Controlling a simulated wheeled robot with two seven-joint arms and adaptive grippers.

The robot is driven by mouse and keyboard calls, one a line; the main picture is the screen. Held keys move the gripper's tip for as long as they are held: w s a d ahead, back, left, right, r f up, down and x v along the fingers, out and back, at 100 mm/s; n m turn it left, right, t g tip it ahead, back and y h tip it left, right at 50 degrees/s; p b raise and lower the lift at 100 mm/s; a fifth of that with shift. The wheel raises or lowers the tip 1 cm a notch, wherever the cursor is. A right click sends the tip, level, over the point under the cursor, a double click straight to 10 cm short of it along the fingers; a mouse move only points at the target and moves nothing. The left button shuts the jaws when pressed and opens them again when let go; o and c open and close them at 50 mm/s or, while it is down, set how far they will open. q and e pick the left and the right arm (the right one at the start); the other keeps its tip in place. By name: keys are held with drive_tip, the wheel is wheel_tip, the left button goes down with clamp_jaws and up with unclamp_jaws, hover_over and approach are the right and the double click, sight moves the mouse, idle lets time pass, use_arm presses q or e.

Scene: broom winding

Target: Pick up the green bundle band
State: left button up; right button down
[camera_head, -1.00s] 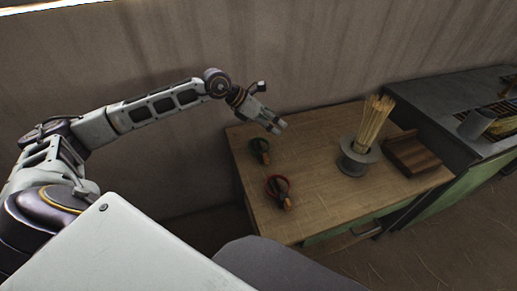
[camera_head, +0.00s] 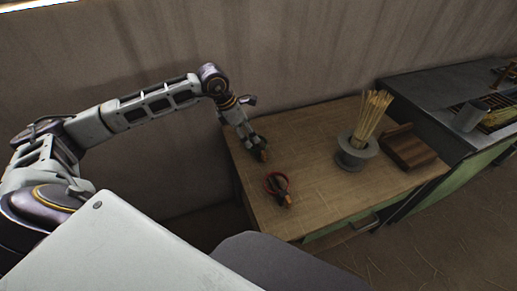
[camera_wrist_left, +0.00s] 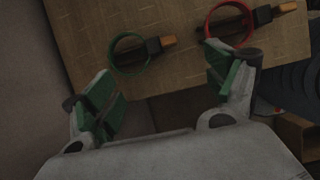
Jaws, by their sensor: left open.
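The green bundle band (camera_wrist_left: 129,53) lies on the table top in the left wrist view, a green ring with a dark block and an orange tip at its right. My left gripper (camera_wrist_left: 163,95) is open and empty, its green-padded fingers spread, with the band ahead of them and apart. In the head view my left gripper (camera_head: 259,151) points down over the table's left part and hides most of the green band. My right gripper is not in view.
A red band (camera_head: 277,184) with an orange tip lies nearer on the wooden table (camera_head: 315,190). A grey holder (camera_head: 356,152) with upright straws (camera_head: 374,112) and a dark wooden block (camera_head: 409,150) stand to the right. The table's middle is clear.

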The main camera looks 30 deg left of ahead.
sight(261, 152)
use_arm(q)
drive_tip(key=shift+f, duration=0.15)
drive_tip(key=shift+x, duration=4.15)
drive_tip(key=shift+w+d, duration=0.1)
drive_tip(key=shift+w, duration=0.05)
drive_tip(key=shift+x, duration=2.6)
